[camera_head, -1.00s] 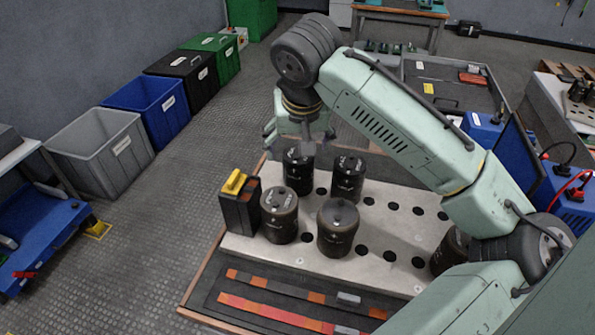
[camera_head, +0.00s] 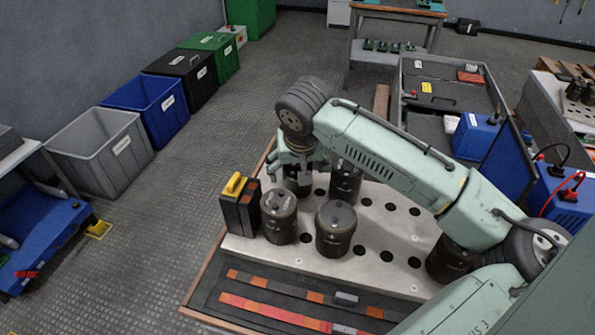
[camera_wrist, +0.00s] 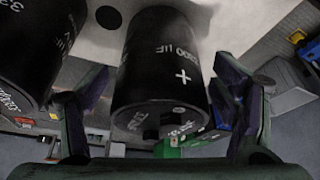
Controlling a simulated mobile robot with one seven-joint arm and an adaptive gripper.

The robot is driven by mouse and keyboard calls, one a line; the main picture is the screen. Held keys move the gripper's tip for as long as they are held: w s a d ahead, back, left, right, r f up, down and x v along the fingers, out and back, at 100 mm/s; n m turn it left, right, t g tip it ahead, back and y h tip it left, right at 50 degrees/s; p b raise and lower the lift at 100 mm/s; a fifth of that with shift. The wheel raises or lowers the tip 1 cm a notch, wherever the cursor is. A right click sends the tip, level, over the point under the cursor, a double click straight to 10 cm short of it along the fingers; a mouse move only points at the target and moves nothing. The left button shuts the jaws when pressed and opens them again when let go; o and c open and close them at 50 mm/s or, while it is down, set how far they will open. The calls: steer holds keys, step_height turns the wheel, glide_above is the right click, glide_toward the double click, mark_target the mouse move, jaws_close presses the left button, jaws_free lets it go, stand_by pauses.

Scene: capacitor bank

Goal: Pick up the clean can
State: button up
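A black can (camera_wrist: 160,70) with white "µF" lettering and a plus mark fills the middle of the wrist view and looks clean. In the head view it appears to be the back-left can (camera_head: 297,185), mostly hidden under my gripper (camera_head: 300,160). In the wrist view, my gripper (camera_wrist: 162,84) is open, with one finger on each side of this can and gaps visible beside it. Other cans, brownish and duller, stand on the plate: front left (camera_head: 279,218), front middle (camera_head: 336,230), back right (camera_head: 346,184) and far right (camera_head: 448,262).
The pale plate (camera_head: 300,252) has several empty round holes. A black case with a yellow handle (camera_head: 239,206) stands close on the left. Another black can (camera_wrist: 25,50) is close to the left finger in the wrist view. Bins, including a grey bin (camera_head: 100,150), stand on the floor at left.

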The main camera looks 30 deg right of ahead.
steer(key=c, duration=1.7)
